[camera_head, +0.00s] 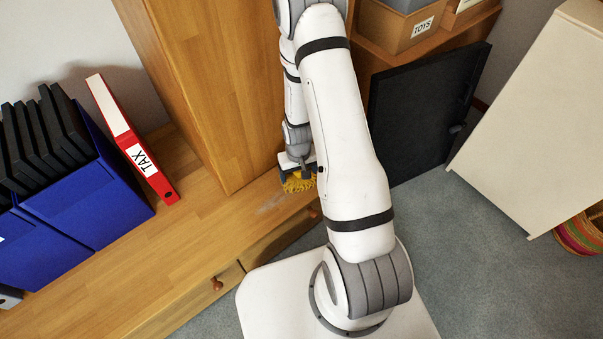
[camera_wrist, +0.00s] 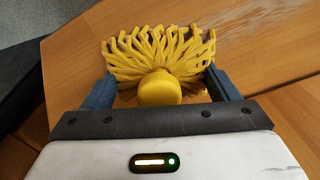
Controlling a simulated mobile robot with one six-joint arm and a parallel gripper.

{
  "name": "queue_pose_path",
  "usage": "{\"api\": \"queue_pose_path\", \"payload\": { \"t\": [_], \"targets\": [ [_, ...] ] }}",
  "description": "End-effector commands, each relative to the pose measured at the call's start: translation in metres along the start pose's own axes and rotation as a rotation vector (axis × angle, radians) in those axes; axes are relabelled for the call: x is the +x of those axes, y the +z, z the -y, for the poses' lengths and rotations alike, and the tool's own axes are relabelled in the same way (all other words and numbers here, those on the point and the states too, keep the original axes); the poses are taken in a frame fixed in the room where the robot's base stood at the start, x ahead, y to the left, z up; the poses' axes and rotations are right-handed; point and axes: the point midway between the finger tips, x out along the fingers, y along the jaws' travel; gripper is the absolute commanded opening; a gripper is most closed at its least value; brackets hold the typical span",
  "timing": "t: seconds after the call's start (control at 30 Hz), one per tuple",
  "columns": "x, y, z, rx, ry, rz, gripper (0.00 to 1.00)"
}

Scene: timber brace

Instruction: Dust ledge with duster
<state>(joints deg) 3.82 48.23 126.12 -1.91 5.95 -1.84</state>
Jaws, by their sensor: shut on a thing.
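My gripper (camera_wrist: 160,92) is shut on the yellow duster (camera_wrist: 160,58), with a finger on each side of its round knob. The duster's yellow strands fan out beyond the fingers. In the head view the duster (camera_head: 298,183) is down at the wooden ledge (camera_head: 150,255), near its right end, beside the tall wooden cabinet. I cannot tell whether the strands press on the surface. A pale dusty patch (camera_head: 272,203) lies on the ledge just left of the duster. Pale streaks of dust (camera_wrist: 258,28) also show in the wrist view, to the right of the strands.
A tall wooden cabinet (camera_head: 215,80) stands behind the ledge. A red TAX binder (camera_head: 133,142), blue boxes (camera_head: 85,200) and black cases (camera_head: 45,135) stand at the left. A dark panel (camera_head: 425,112) and a cream board (camera_head: 540,115) are at the right. The middle of the ledge is clear.

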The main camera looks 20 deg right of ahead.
Motion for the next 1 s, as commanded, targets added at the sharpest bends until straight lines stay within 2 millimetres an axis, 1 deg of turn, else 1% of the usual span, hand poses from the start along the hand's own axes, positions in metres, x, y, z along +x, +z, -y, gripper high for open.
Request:
{"api": "queue_pose_path", "payload": {
  "t": [0.03, 0.07, 0.1, 0.13, 0.2, 0.23, 0.73, 0.83, 1.0],
  "targets": [
    [-0.004, -0.002, 0.002, -0.002, 0.0, -0.004, 0.48],
    [-0.004, -0.003, 0.003, -0.002, 0.0, -0.004, 0.48],
    [-0.01, -0.002, 0.004, -0.002, 0.0, -0.003, 0.48],
    [-0.011, -0.002, 0.004, -0.003, 0.0, -0.002, 0.48],
    [-0.032, -0.003, 0.004, -0.003, 0.0, -0.007, 0.48],
    [-0.036, -0.002, 0.004, -0.003, -0.001, -0.005, 0.48],
    [-0.078, -0.001, 0.003, -0.002, -0.001, -0.002, 0.48],
    [-0.084, -0.001, 0.003, -0.002, -0.001, -0.002, 0.48],
    [-0.088, -0.001, 0.003, -0.001, -0.001, -0.003, 0.48]
  ]
}}
